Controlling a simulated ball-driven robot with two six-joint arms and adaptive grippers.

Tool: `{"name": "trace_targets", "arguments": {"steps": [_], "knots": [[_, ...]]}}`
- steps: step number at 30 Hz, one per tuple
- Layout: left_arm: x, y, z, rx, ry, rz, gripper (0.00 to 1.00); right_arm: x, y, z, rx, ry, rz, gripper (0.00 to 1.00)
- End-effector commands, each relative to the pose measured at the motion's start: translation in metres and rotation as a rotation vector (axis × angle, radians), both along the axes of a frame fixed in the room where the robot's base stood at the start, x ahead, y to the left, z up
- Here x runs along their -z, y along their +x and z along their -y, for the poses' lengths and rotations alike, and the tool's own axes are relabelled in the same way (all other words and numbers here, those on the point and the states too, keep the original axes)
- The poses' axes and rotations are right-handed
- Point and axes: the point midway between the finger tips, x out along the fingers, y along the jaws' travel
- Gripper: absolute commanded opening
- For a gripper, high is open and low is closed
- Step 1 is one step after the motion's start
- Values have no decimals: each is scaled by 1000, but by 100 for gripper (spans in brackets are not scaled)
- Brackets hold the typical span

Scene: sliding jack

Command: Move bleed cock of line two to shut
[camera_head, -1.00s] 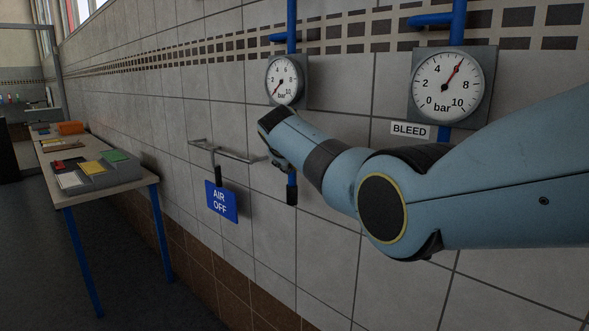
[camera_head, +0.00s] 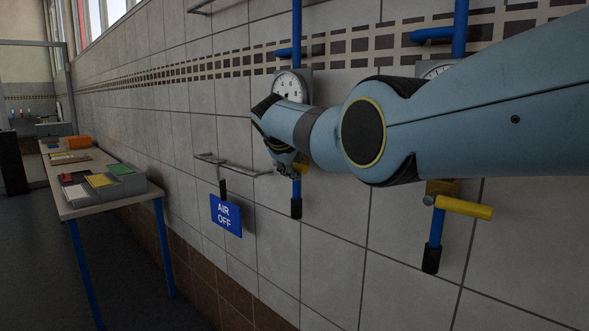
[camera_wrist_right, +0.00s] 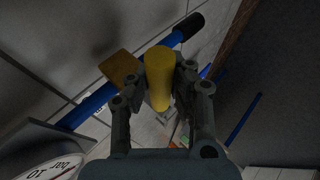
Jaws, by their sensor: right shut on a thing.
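My right gripper (camera_head: 288,168) is at the cock on the left blue pipe, below that pipe's gauge. In the right wrist view its two fingers (camera_wrist_right: 160,92) are shut on the yellow handle (camera_wrist_right: 158,72), which sits beside a brass block (camera_wrist_right: 120,68) on the blue pipe (camera_wrist_right: 90,104). My left gripper is not in view. I cannot read any line number.
The left gauge (camera_head: 290,86) is partly covered by my right arm, and the right gauge (camera_head: 437,70) mostly so. A blue AIR OFF sign (camera_head: 226,215) hangs by a wall rail (camera_head: 232,166). A table (camera_head: 115,188) with trays stands at left.

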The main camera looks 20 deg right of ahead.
Motion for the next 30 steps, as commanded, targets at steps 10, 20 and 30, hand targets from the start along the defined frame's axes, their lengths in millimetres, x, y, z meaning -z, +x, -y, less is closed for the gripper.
{"name": "trace_targets", "arguments": {"steps": [10,20,30], "knots": [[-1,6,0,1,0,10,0,-5,2,0,-1,1,11,45],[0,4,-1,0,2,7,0,-6,0,-2,0,0,9,45],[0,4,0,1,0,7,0,-33,-25,-22,-2,2,12,45]]}}
